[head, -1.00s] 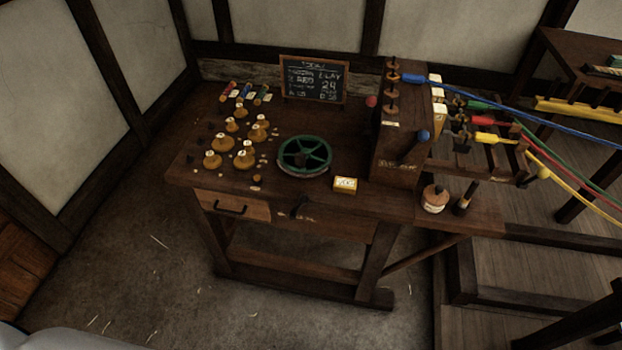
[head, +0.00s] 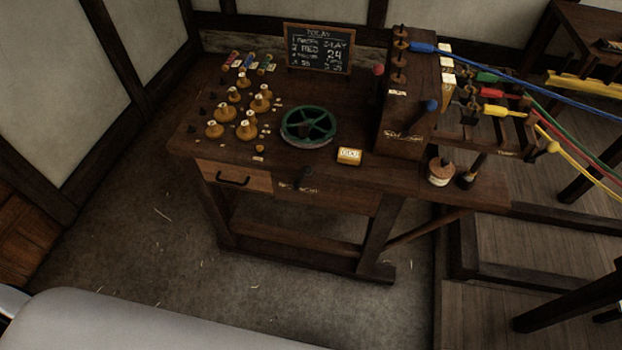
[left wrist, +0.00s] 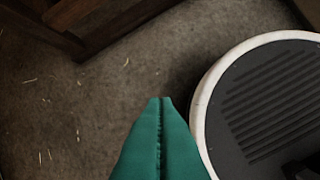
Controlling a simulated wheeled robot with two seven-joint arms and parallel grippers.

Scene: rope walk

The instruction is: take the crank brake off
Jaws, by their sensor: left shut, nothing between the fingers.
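I cannot tell for sure which part is the crank brake. A dark lever with a blue knob (head: 431,105) is on the face of the wooden headstock box (head: 396,147), above a pale label too small to read. A red knob (head: 378,69) shows at the box's left side. A small dark latch or lever (head: 306,178) is on the bench's front edge, beside faint lettering. My left gripper (left wrist: 160,100) is shut and empty, with green fingers over the floor, away from the bench. It and my right gripper are not seen in the head view.
A green spoked wheel (head: 308,126), several wooden bobbins (head: 246,130), a yellow block (head: 349,156) and a chalkboard (head: 318,48) are on the workbench (head: 215,165). Blue (head: 530,78), green, red and yellow ropes run right from the box. The floor (head: 130,235) before the bench is clear.

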